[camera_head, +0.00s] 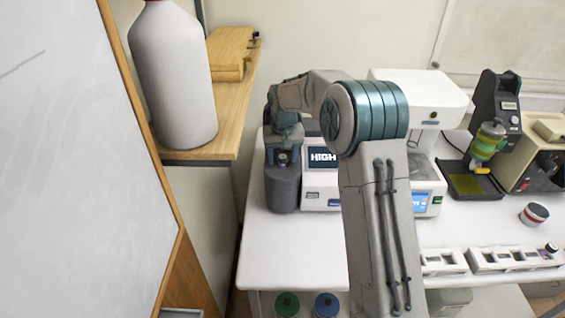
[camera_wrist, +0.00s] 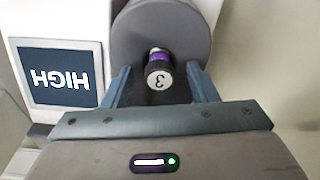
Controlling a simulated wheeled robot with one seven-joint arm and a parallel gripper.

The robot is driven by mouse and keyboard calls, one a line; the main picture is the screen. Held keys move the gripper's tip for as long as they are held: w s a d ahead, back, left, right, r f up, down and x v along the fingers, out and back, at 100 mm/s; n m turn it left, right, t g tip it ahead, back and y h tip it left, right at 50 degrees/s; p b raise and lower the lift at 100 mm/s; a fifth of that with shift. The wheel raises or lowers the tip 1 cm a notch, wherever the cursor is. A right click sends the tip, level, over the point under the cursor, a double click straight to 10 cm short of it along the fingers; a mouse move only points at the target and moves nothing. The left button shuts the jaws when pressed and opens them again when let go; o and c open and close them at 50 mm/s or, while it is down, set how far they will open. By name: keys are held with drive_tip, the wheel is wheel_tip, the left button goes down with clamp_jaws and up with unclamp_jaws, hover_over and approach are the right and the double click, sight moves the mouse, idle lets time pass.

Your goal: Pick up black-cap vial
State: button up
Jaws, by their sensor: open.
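A vial with a black-rimmed cap (camera_wrist: 160,75) marked 3 shows in the wrist view, with a purple band behind the cap. It sits at the dark grey rounded holder (camera_wrist: 198,28) of the machine with the HIGH screen. In the head view it is a small purple-and-dark spot (camera_head: 283,159) at the top of that holder. My gripper (camera_wrist: 159,68) is open, with one blue-grey finger on each side of the cap. Gaps show between the fingers and the cap. The vial's lower part is hidden. My gripper (camera_head: 284,141) is just above the holder in the head view.
The HIGH machine (camera_head: 322,182) stands directly right of the holder. A white rack (camera_head: 510,260) with a dark-capped vial (camera_head: 551,247) and a jar (camera_head: 534,214) are at the right. A wooden shelf (camera_head: 232,110) with a large white bottle (camera_head: 174,80) is at the left.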

drive_tip(key=c, duration=1)
drive_tip(key=shift+r, duration=0.1)
drive_tip(key=shift+c, duration=0.2)
